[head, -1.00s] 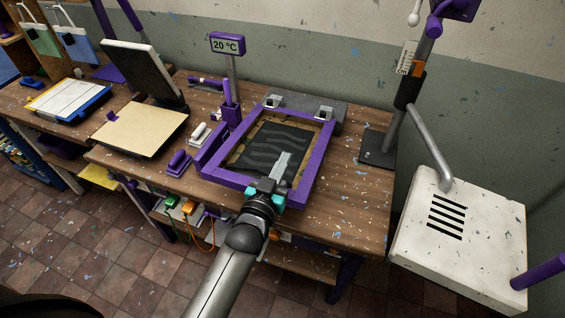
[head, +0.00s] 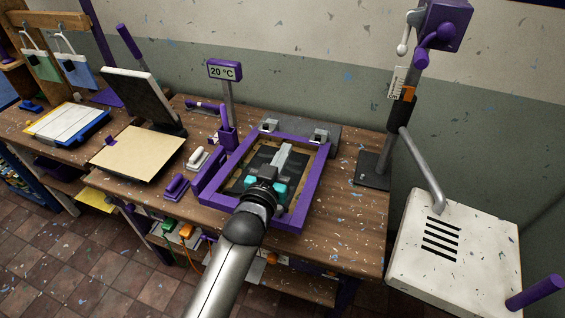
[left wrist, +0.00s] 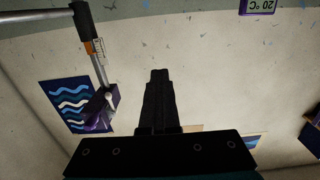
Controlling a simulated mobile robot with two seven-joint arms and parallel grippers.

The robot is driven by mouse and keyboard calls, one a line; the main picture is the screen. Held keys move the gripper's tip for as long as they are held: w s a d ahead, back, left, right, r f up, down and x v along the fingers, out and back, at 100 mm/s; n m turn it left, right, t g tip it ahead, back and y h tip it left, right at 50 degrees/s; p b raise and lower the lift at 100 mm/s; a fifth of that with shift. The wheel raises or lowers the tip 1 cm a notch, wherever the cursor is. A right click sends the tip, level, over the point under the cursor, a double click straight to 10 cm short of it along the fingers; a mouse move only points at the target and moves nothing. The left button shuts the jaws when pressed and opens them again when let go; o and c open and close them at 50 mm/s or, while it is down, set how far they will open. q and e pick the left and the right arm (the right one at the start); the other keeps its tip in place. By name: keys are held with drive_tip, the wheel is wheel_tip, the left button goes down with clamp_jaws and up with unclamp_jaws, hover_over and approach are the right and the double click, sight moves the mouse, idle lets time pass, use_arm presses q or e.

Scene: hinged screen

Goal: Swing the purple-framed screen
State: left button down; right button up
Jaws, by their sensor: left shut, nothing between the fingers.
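The purple-framed screen (head: 314,178) lies low on the wooden workbench, its back edge at two metal hinge clamps. A dark sheet with grey wavy stripes (head: 262,158) shows inside the frame. My left gripper (head: 286,148) is in front of the screen's middle in the head view, fingers pointing toward the back. It is shut and empty, and its arm hides part of the front bar. Contact with the screen cannot be told. In the left wrist view the dark shut fingers (left wrist: 157,100) show against the wall, and the screen is out of sight. My right gripper is not in view.
A 20 °C display (head: 224,70) on a post stands behind left of the screen. A press with a beige board (head: 137,152) is at left. A metal post (head: 390,145) and a white slotted box (head: 445,250) are at right. Small purple-handled tools sit left of the frame.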

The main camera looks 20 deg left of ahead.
use_arm(q)
drive_tip(key=shift+w+r, duration=0.2)
drive_tip(key=shift+r, duration=0.35)
drive_tip(key=shift+w+r, duration=0.2)
drive_tip(key=shift+r, duration=0.3)
drive_tip(key=c, duration=1.6)
unclamp_jaws()
drive_tip(key=c, duration=1.1)
unclamp_jaws()
drive_tip(key=shift+s, duration=0.1)
drive_tip(key=s, duration=0.5)
drive_tip(key=s+b, duration=0.1)
drive_tip(key=s, duration=0.4)
drive_tip(key=s+b, duration=0.1)
drive_tip(key=s, duration=0.4)
drive_tip(key=shift+a+r, duration=0.2)
drive_tip(key=shift+a, duration=0.05)
